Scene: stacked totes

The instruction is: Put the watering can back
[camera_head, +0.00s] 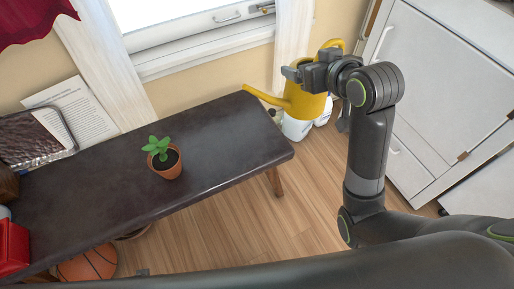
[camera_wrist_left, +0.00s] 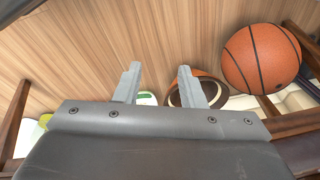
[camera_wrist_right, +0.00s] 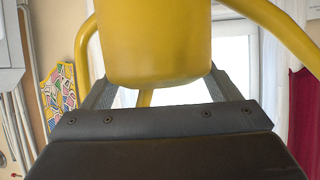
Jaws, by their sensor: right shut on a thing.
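The yellow watering can (camera_head: 306,103) is held up beyond the right end of the dark bench, its long spout pointing left. My right gripper (camera_head: 310,75) is shut on it near its top. In the right wrist view the can (camera_wrist_right: 155,45) fills the space between the fingers and hides what they grip. My left gripper (camera_wrist_left: 159,76) is open and empty, pointing at the wooden floor.
White containers (camera_head: 296,128) stand on the floor behind the can. A basketball (camera_head: 88,265) lies under the bench. White cabinets (camera_head: 440,80) are at right.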

